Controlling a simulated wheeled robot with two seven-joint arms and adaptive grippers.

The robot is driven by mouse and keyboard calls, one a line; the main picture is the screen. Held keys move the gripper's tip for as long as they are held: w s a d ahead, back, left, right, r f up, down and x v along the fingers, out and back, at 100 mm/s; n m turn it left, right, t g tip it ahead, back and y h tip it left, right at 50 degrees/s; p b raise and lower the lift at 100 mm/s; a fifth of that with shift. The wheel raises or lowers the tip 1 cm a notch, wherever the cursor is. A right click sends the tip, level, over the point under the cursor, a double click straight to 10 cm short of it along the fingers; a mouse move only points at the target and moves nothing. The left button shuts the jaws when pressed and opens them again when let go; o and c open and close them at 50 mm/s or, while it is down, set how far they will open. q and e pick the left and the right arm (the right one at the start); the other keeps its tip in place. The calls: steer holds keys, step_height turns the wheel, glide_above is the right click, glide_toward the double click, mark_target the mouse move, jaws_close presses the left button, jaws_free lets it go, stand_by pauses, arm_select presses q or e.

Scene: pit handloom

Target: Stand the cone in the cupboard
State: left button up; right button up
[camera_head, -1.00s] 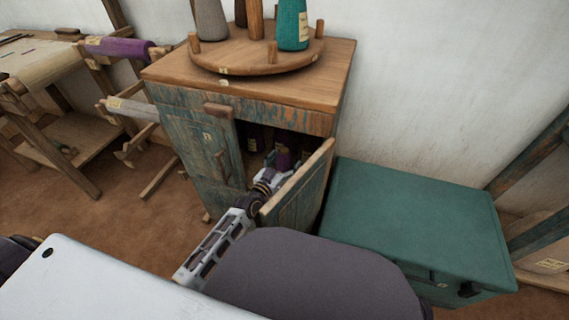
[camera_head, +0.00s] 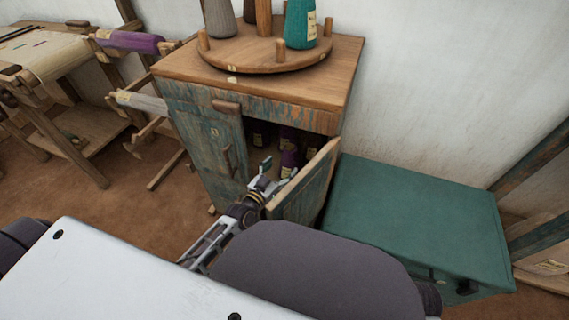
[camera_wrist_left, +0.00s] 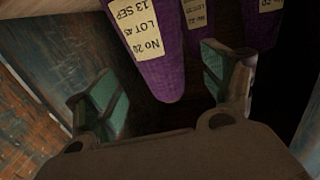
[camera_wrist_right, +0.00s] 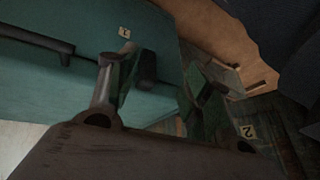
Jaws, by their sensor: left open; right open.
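Purple cones with cream labels stand inside the open cupboard (camera_head: 221,150). The nearest purple cone (camera_head: 290,160) stands upright on the cupboard floor, in front of the others. My left gripper (camera_head: 272,178) is open and empty at the cupboard's doorway, just short of that cone and beside the open right door (camera_head: 305,182). In the left wrist view, the nearest purple cone (camera_wrist_left: 150,50) shows ahead of the spread fingers of the left gripper (camera_wrist_left: 165,92), with more purple cones behind it. My right gripper (camera_wrist_right: 165,88) is open and empty; it is not visible in the head view.
A teal chest (camera_head: 420,222) stands right of the cupboard; its side also shows in the right wrist view (camera_wrist_right: 60,85). A round wooden rack (camera_head: 262,55) with cones tops the cupboard. A loom frame (camera_head: 60,110) stands at left. The cupboard's left door (camera_head: 212,150) is shut.

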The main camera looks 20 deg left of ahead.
arm_select(q)
steer(key=v, duration=0.2)
steer(key=shift+s+p, duration=0.3)
steer(key=shift+s, duration=0.05)
steer(key=shift+p+v, duration=0.4)
steer(key=shift+v, duration=1.1)
arm_select(e)
steer(key=shift+s+d+r+h, duration=0.15)
steer(key=shift+d+r, duration=0.1)
steer(key=shift+r, duration=0.7)
steer(key=shift+d+r+h, duration=0.15)
steer(key=shift+d+r, duration=0.05)
steer(key=shift+r, duration=0.7)
arm_select(q)
steer(key=shift+a, duration=0.1)
arm_select(e)
steer(key=shift+s+f, duration=0.1)
steer(key=shift+f, duration=0.15)
steer(key=shift+r, duration=0.1)
